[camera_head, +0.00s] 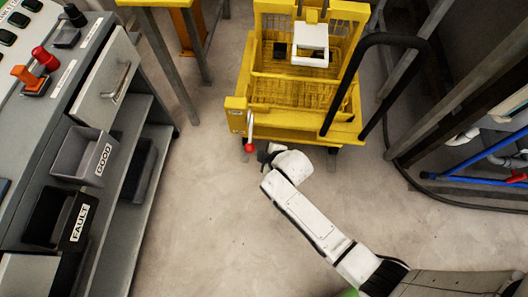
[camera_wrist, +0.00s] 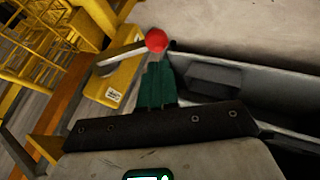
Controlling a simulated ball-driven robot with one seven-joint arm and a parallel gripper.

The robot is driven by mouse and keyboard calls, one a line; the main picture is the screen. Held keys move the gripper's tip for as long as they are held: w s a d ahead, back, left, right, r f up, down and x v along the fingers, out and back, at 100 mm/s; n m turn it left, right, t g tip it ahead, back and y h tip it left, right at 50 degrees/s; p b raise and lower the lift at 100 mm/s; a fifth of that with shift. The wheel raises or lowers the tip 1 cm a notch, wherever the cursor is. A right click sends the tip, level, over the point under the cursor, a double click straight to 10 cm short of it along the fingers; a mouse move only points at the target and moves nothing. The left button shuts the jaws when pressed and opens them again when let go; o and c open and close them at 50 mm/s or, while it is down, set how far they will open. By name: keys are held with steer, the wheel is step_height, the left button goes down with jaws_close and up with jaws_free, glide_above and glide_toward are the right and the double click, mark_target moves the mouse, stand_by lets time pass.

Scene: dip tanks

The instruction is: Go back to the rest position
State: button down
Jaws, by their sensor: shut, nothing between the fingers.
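My gripper (camera_head: 264,154) is at the end of my white arm, low in front of the yellow cart. In the wrist view its dark green fingers (camera_wrist: 157,72) are together with nothing between them. A lever with a red ball knob (camera_head: 249,147) sticks out at the cart's front left corner. In the wrist view the red knob (camera_wrist: 156,40) is just beyond the fingertips, on a pale metal arm from a yellow block (camera_wrist: 115,82). I cannot tell whether the fingers touch the knob.
The yellow cart (camera_head: 236,103) has a black push handle (camera_head: 335,88). A grey bench (camera_head: 95,72) on the left holds a GOOD bin (camera_head: 84,155) and a FAULT bin (camera_head: 58,218). Pipes (camera_head: 490,155) and a dark frame are on the right. Floor between bench and arm is clear.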

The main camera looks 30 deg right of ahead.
steer(key=shift+v, duration=0.8)
steer(key=shift+s+a+f, duration=0.1)
steer(key=shift+s, duration=0.05)
steer(key=s+d+r+m+g+p, duration=0.3)
steer(key=s+d+r+m+p, duration=0.1)
steer(key=s+r, duration=0.7)
steer(key=s+d+r+m+g+h+p, duration=0.1)
steer(key=s+d+r+m+g+p, duration=0.3)
steer(key=s+r, duration=0.8)
step_height(320, 180, up, 2)
steer(key=d+m+p, duration=0.1)
steer(key=m+p, duration=0.1)
steer(key=m, duration=0.1)
steer(key=shift+s+d, duration=0.15)
steer(key=shift+s, duration=0.15)
